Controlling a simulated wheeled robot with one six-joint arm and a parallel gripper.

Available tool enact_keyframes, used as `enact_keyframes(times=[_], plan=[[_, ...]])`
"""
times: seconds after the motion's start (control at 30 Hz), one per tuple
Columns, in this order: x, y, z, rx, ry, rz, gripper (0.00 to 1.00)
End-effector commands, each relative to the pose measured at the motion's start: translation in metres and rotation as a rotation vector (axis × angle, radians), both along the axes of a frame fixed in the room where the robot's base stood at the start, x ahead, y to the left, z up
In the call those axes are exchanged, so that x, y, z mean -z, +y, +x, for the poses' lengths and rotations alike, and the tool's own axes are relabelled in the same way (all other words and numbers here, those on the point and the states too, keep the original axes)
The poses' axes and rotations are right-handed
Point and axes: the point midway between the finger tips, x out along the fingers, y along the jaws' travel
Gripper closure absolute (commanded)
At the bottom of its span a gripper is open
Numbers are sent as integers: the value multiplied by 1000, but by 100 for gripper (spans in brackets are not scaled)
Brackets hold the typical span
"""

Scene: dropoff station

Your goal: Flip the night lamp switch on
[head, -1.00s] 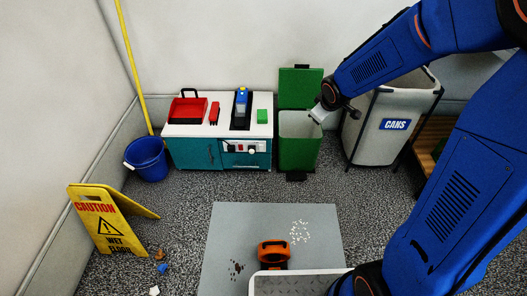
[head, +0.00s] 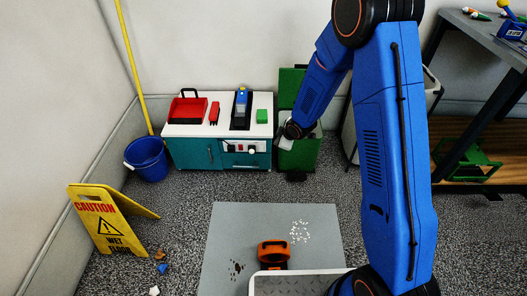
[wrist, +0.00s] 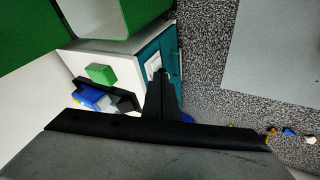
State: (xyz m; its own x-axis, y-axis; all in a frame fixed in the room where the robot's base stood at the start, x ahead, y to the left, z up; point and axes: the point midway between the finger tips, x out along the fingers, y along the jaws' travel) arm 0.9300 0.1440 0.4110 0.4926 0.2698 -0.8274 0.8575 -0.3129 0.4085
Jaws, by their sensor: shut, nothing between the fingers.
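A white switch panel (head: 241,148) with small red parts and a round pale knob (head: 252,150) is on the front of the teal cabinet (head: 196,153), below its white top. I cannot tell which part is the night lamp switch, and no lamp is clearly recognisable. My gripper (head: 287,143) is just right of the cabinet, in front of the green bin, apart from the panel. In the wrist view my shut, empty gripper (wrist: 162,80) points toward the cabinet front, and its dark fingers partly cover the white panel (wrist: 153,66).
The green bin (head: 299,158) stands beside the cabinet, partly behind my arm. A red toolbox (head: 187,110), a blue-and-yellow device (head: 241,100) and a green block (head: 262,115) are on the cabinet top. A blue bucket (head: 147,160) and yellow floor sign (head: 97,222) are left.

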Motion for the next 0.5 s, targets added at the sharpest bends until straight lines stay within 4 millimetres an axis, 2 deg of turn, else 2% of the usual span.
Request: enact_keyframes(times=[0.03, 0.2, 0.33, 0.5], plan=[[14, 7, 0, -22, 4, 1, 100], [44, 25, 0, -88, -1, 10, 100], [57, 32, -1, -114, -4, 17, 100], [63, 36, -2, -127, -5, 19, 100]])
